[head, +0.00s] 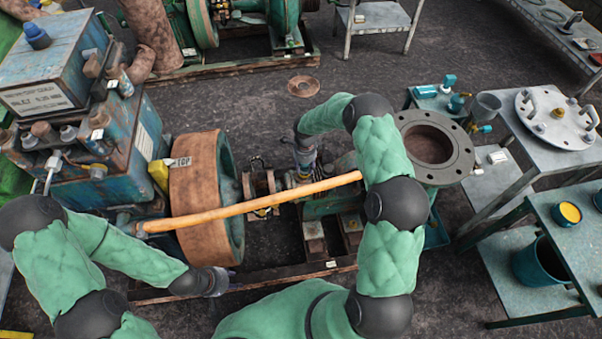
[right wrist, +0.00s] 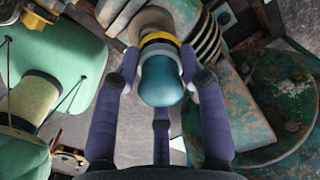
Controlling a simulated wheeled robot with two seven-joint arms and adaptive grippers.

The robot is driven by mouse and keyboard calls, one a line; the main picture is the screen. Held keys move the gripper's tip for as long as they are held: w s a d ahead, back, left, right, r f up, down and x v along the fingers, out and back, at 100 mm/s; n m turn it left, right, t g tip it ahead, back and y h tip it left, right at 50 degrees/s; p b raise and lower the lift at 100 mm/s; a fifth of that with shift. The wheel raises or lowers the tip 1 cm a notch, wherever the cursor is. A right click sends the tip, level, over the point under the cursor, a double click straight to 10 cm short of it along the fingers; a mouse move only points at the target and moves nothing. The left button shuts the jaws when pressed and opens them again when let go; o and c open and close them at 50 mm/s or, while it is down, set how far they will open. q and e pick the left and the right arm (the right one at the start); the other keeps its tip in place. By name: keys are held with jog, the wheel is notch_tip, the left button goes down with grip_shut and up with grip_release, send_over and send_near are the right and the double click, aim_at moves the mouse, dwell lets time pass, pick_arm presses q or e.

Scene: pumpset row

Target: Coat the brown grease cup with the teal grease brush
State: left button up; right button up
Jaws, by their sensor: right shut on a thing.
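My right gripper (head: 305,158) reaches down over the pump line in the middle of the head view. In the right wrist view, its purple fingers (right wrist: 160,105) are shut around the teal grease brush (right wrist: 162,82). The brush's rounded teal end faces the camera, with a yellow and black band beyond it. A tan-brown rounded part (right wrist: 150,20) lies just past the band. I cannot tell whether it is the brown grease cup or whether the brush touches it. My left gripper (head: 218,281) is low at the left, apart from the brush; its finger opening is unclear.
A long orange-brown bar (head: 255,203) crosses in front of the pump set. A large brown-rimmed wheel (head: 198,190) stands left and a grey flange (head: 455,147) right. Tables with a yellow-topped tin (head: 567,213) and bucket (head: 545,262) are at the right. Open floor lies behind.

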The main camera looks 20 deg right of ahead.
jog(key=shift+s+d, duration=0.1)
jog(key=shift+d, duration=0.15)
jog(key=shift+a, duration=0.1)
jog(key=shift+w+a, duration=0.3)
jog(key=shift+a, duration=0.55)
jog(key=shift+w+a, duration=0.3)
jog(key=shift+a, duration=0.55)
jog(key=shift+r+p, duration=0.3)
jog(key=shift+r, duration=0.45)
